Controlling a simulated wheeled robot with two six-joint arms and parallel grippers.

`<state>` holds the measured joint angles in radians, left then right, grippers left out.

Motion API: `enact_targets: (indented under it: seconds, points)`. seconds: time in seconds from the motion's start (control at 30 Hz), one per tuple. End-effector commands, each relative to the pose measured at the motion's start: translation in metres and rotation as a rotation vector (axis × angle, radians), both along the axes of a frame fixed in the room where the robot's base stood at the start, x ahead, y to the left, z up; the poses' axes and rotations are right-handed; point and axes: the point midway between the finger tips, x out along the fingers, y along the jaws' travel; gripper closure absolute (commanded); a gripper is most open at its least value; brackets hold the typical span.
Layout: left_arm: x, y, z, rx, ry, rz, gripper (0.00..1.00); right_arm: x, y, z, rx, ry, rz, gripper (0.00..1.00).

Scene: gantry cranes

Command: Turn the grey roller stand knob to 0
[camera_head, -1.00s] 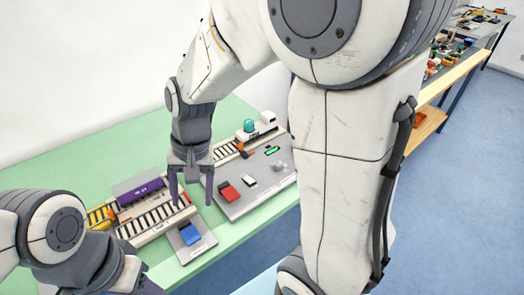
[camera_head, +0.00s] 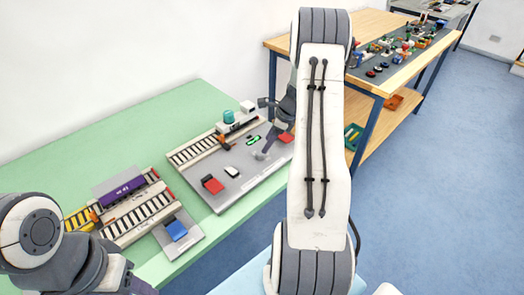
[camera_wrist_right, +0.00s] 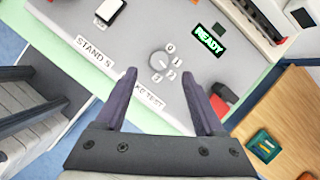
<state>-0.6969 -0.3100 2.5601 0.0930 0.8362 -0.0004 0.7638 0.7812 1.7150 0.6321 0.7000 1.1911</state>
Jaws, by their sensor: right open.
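The grey roller stand knob (camera_wrist_right: 160,62) shows in the right wrist view, a small round dial on a grey panel (camera_wrist_right: 120,65). In the head view the right gripper (camera_head: 267,146) is over the right part of the panel (camera_head: 222,196) and hides the knob's details. My left gripper is mostly cut off at the bottom left.
A green READY display (camera_wrist_right: 208,40) and a red block (camera_wrist_right: 220,105) are near the knob. A "STAND 5" label (camera_wrist_right: 94,52) is on the panel edge. A wooden bench (camera_head: 375,85) stands right.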

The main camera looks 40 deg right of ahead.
Motion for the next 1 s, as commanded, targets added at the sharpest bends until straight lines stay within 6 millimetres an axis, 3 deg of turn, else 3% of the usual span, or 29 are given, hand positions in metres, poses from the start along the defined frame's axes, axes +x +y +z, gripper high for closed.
enact_targets:
  seconds: [0.1,0.3,0.7,0.73,0.9,1.0]
  points:
    - [0.0,0.0,0.002,0.0,0.0,0.0,0.5,0.007,0.007,-0.022,0.002,0.003,0.002,0.29]
    - [0.0,0.0,0.003,0.0,0.0,0.0,0.5,0.015,0.013,-0.047,0.0,0.0,0.003,0.29]
    - [0.0,0.0,0.003,0.0,0.0,0.0,0.5,0.018,0.015,-0.056,-0.003,-0.001,0.003,0.29]
    - [0.0,0.0,0.003,0.0,0.0,0.0,0.5,0.018,0.015,-0.056,-0.003,-0.001,0.003,0.33]
    - [0.0,0.0,0.003,0.0,0.0,0.0,0.5,0.018,0.015,-0.056,-0.002,-0.001,0.002,0.98]
    - [0.0,0.0,0.003,0.0,0.0,0.0,0.5,0.018,0.015,-0.055,-0.003,-0.001,0.003,1.0]
